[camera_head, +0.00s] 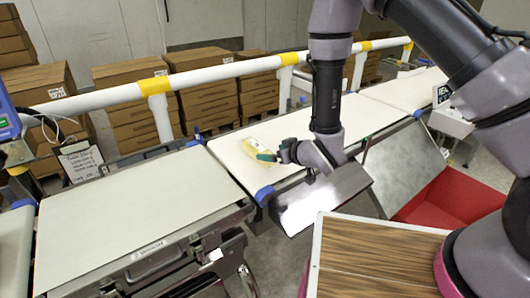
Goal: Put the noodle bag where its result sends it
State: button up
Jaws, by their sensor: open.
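The noodle bag, a small pale yellow packet (252,147), lies on the white middle belt (222,149), near the belt's centre. My gripper (268,156) is at the bag's right side, low over the belt, with a teal fingertip close to the bag. The gripper is open. I cannot tell whether a finger touches the bag, and my wrist hides part of the belt. A small display (442,93) at the right has lettering too small to read.
A red bin (458,198) stands at the right, below a grey metal chute (410,165). A white rail (215,72) with yellow bands runs behind the belts. A wider belt (130,205) is at the left. A handwritten note (82,163) hangs behind it. Stacked cartons (205,95) stand beyond the rail.

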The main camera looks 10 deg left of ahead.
jog(key=shift+v, duration=1.6)
jog(key=w+d+r+m+t+h, duration=0.2)
jog(key=w+d+r+m+h, duration=0.15)
jog(key=w+d+r, duration=0.6)
jog(key=d+r+m+h, duration=0.2)
jog(key=d+r+m, duration=0.3)
jog(key=d+r, duration=0.75)
jog(key=s+d+r+m+g+h, duration=0.1)
jog(key=s+d+r+m+g, duration=0.15)
jog(key=s+d+r, duration=0.8)
jog(key=s+d+r+m, duration=0.3)
jog(key=s+d+r, duration=0.1)
jog(key=s, duration=0.6)
jog(key=shift+d+r+h, duration=0.25)
jog(key=shift+r+h, duration=0.1)
jog(key=shift+r, duration=0.3)
